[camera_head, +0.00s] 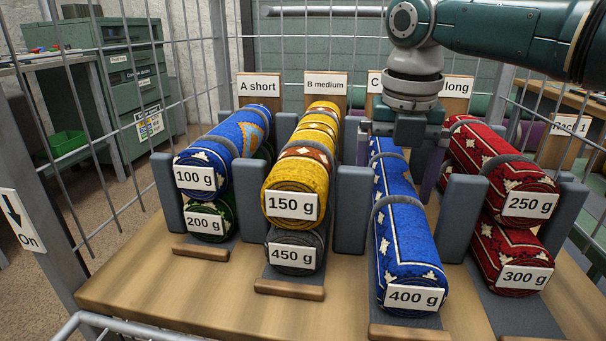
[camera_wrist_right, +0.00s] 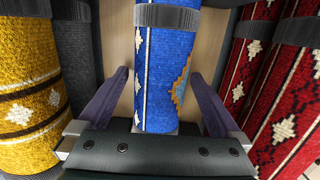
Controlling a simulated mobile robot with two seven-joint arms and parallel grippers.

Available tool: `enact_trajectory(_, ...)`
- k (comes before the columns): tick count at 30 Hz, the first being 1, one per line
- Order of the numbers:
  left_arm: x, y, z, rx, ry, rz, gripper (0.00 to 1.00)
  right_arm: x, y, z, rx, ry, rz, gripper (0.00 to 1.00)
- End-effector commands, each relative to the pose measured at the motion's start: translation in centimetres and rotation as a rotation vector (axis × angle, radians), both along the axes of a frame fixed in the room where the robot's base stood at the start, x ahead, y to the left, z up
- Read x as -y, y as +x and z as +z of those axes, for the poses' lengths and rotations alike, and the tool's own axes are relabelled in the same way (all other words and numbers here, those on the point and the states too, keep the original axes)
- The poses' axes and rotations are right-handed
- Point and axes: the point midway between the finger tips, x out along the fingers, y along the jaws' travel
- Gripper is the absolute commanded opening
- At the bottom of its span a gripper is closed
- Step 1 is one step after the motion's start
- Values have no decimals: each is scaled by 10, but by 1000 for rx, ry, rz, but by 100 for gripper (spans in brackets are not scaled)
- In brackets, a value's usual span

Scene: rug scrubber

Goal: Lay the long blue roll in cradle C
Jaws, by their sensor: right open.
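The long blue roll (camera_head: 405,243), tagged 400 g, lies lengthwise in the third cradle (camera_head: 408,332), under the sign that starts with C (camera_head: 374,84). Grey bands cross over it. My right gripper (camera_head: 398,160) is over the far part of this roll and hides part of it and of the signs behind. In the right wrist view the gripper (camera_wrist_right: 159,76) is open. Its purple fingers stand on either side of the blue roll (camera_wrist_right: 166,70), with gaps visible. My left gripper is not in view.
Cradle A holds a blue 100 g roll (camera_head: 226,150) above a green one (camera_head: 208,222). Cradle B holds a yellow roll (camera_head: 293,188) above a grey one (camera_head: 296,250). Red rolls (camera_head: 506,178) are stacked at right. Grey posts (camera_head: 350,208) and wire mesh leave narrow gaps.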

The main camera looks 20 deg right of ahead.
Motion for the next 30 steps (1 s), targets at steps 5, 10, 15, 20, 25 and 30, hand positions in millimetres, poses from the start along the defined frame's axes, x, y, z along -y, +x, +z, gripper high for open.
enact_trajectory(5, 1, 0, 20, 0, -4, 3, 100, -2, -3, 42, 4, 1, 1, 100)
enact_trajectory(10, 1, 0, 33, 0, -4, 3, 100, -4, -7, 80, 4, 0, -1, 100)
enact_trajectory(15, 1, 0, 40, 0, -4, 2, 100, -7, -10, 104, 2, 1, 0, 100)
enact_trajectory(20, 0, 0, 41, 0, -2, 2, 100, -7, -11, 113, -1, 1, -1, 100)
enact_trajectory(25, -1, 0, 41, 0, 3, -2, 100, -7, -12, 113, -1, 1, -1, 100)
enact_trajectory(30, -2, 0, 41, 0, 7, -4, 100, -7, -11, 113, 0, 0, -1, 100)
